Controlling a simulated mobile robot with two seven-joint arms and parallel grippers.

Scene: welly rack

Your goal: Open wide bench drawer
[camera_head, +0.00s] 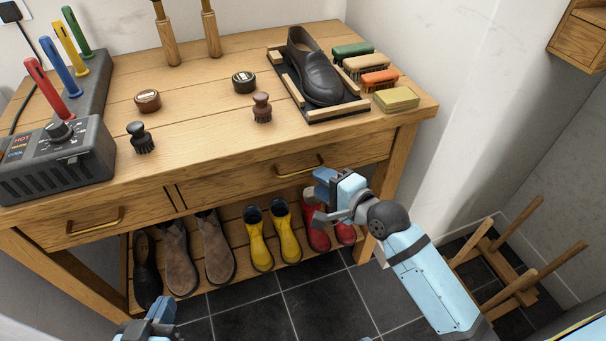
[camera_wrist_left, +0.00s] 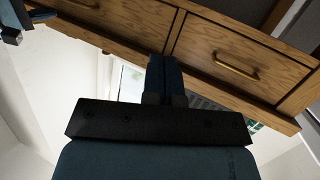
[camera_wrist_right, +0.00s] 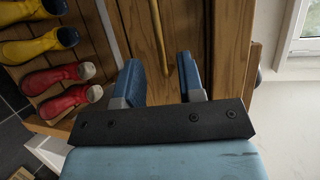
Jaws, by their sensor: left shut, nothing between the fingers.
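The wide bench drawer (camera_head: 240,185) is the right-hand one under the wooden bench top, and its front looks flush and shut. Its brass handle (camera_head: 300,167) also shows in the right wrist view (camera_wrist_right: 159,40). My right gripper (camera_head: 318,198) is open in front of this drawer, near the handle's right end. In the right wrist view the handle lies ahead, in line with the gap between the fingers (camera_wrist_right: 163,82), and nothing is gripped. My left gripper (camera_head: 150,328) is low at the bottom edge; its fingers (camera_wrist_left: 166,76) are shut and empty.
A narrower drawer with a brass handle (camera_head: 95,222) is to the left. Yellow wellies (camera_head: 261,240), red wellies (camera_head: 316,230) and brown boots (camera_head: 176,255) stand on the shelf below. A black shoe (camera_head: 315,75) sits on the bench top. A wooden peg rack (camera_head: 500,265) stands on the floor at right.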

